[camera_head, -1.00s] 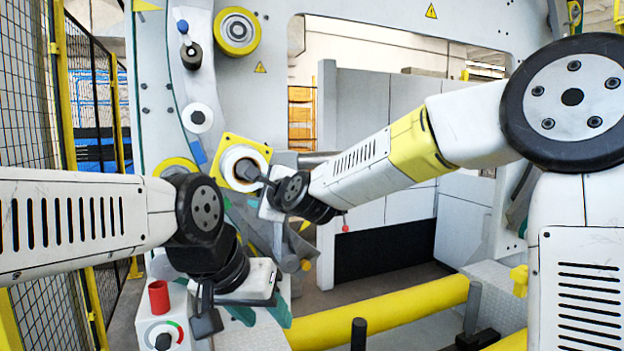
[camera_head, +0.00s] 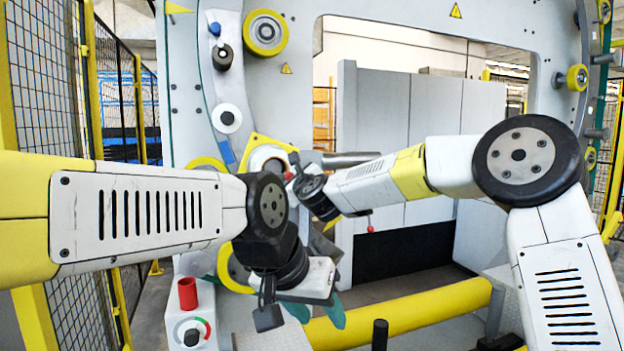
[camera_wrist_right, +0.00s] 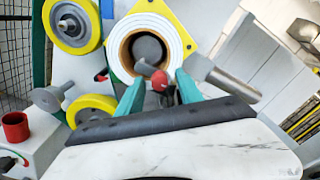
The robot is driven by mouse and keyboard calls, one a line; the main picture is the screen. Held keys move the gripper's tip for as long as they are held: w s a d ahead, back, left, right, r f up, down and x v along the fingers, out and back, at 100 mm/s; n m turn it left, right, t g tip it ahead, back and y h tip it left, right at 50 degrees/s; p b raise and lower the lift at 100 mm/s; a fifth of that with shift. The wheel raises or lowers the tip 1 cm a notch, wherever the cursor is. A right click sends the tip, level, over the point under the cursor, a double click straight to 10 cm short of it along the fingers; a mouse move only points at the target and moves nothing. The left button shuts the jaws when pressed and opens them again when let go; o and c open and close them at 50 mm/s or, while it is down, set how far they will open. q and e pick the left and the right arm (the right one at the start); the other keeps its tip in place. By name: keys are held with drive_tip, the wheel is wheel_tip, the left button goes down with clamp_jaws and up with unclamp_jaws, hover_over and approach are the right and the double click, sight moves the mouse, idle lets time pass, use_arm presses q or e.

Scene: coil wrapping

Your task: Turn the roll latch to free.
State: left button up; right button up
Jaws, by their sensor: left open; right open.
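The roll (camera_wrist_right: 118,52) is a white ring with a brown core on a yellow plate (camera_wrist_right: 155,10); it also shows in the head view (camera_head: 262,155). A red knob (camera_wrist_right: 159,80), which looks like the latch's end, stands in front of the core's lower edge. My right gripper (camera_wrist_right: 158,77) is open, its teal fingers on either side of the knob; I cannot tell whether they touch it. In the head view its fingers are mostly hidden by its wrist. My left gripper (camera_head: 317,313) is open and empty, pointing down, lower and in front of the machine.
A grey bar (camera_wrist_right: 225,80) sticks out right of the roll, close to my right finger. Yellow-rimmed wheels (camera_wrist_right: 72,22) are at the left. A red cup-shaped part (camera_head: 187,293) tops a control box at lower left. A yellow tube (camera_head: 410,310) crosses the lower front.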

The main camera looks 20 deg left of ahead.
drive_tip(key=shift+w+a, duration=0.15)
drive_tip(key=shift+c, duration=0.4)
clamp_jaws()
